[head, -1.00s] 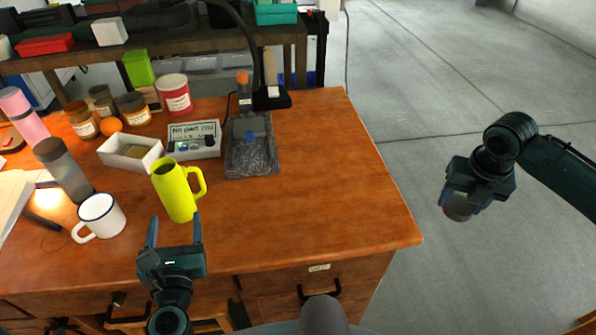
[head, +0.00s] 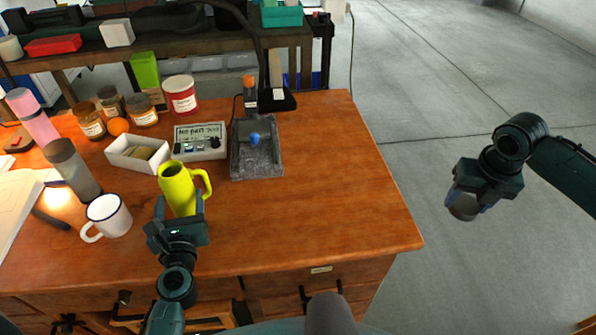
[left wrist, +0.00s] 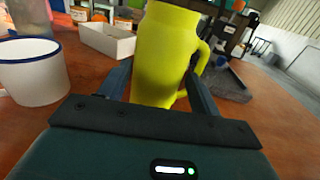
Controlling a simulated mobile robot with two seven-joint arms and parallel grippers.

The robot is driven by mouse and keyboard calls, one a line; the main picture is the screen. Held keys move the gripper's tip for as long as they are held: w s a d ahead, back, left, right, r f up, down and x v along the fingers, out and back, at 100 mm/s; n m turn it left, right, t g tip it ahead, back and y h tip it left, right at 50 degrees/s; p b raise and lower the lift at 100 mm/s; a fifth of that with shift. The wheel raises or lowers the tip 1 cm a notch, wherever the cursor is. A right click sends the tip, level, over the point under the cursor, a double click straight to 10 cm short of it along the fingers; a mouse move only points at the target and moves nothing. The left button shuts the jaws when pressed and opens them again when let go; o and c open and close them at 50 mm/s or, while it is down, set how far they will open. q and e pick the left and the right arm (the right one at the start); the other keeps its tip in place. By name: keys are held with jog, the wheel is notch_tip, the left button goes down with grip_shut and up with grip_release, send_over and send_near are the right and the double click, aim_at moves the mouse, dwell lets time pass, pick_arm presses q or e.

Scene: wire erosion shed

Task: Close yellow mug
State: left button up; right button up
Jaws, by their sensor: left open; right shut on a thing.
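The yellow mug (head: 178,190) stands upright on the wooden desk, its top showing a dark opening and its handle to the right. It also shows in the left wrist view (left wrist: 163,55). My left gripper (head: 180,206) is open at the near side of the mug, with one finger on each side of its lower body. In the left wrist view a gap shows on the left; contact on the right is unclear. My right gripper (head: 464,200) is shut on a small rounded grey-brown thing (head: 463,207), mostly hidden by the fingers, out over the floor right of the desk.
A white mug with a blue rim (head: 108,216) stands close left of my left gripper. A dark grey bottle (head: 75,172), a white open box (head: 135,154) and a grey tray (head: 262,165) stand around. The desk's right part (head: 340,190) is clear.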

pick_arm(q)
jog(key=shift+w, duration=0.15)
jog(key=x, duration=0.5)
jog(key=shift+w+a, duration=0.1)
jog(key=shift+a, duration=0.1)
jog(key=shift+f, duration=0.1)
jog(key=shift+c, duration=0.2)
jog(key=c, duration=0.8)
